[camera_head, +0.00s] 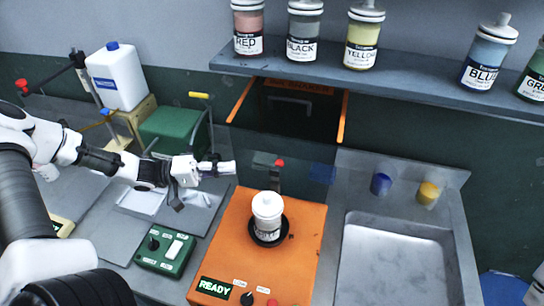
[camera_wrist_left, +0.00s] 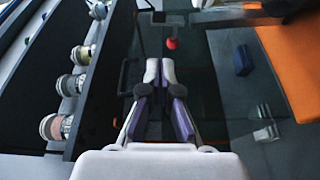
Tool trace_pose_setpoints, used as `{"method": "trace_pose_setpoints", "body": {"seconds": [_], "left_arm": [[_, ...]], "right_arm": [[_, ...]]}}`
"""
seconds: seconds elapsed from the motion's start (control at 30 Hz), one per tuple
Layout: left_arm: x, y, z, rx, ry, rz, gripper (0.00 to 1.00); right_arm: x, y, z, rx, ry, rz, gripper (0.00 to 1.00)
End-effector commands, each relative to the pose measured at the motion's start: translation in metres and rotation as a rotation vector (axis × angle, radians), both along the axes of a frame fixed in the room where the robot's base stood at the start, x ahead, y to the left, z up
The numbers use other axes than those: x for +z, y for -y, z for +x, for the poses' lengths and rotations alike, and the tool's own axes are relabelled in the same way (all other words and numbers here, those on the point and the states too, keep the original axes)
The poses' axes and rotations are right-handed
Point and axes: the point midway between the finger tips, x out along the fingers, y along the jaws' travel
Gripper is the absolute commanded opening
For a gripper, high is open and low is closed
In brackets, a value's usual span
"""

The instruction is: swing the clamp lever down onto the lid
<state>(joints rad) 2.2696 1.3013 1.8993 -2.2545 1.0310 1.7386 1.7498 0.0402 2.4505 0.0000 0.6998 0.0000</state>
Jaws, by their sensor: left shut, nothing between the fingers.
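The clamp lever (camera_head: 277,180) is a dark upright bar with a red tip, behind the white-lidded pot on the orange machine (camera_head: 232,232). The pot's lid (camera_head: 267,199) is white, and the lever is not on it. The lever's red tip (camera_wrist_left: 171,43) also shows in the left wrist view, just beyond the fingertips. My left gripper (camera_head: 230,167) is shut and empty, to the left of the lever, with a visible gap between them. It shows in the left wrist view too (camera_wrist_left: 160,70). My right gripper is not in view.
A shelf (camera_head: 400,84) with several labelled colour jars runs along the back. A sink (camera_head: 400,255) is on the right, with a blue cup (camera_head: 381,184) and a yellow cup (camera_head: 428,193) behind it. A green switch box (camera_head: 165,251) stands left of the machine.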

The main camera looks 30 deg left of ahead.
Motion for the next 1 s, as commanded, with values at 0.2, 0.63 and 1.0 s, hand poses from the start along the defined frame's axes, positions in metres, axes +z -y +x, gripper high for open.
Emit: {"method": "trace_pose_setpoints", "body": {"seconds": [0.2,0.63,1.0], "left_arm": [[-0.001,0.002,0.001,-0.001,0.000,0.000,0.00],[0.000,0.064,0.041,-0.007,-0.003,0.004,0.00],[0.006,0.084,0.056,0.001,0.000,0.000,0.00]], "right_arm": [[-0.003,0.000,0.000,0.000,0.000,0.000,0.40],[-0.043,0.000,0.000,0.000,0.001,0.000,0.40],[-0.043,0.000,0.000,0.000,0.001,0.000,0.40]]}}
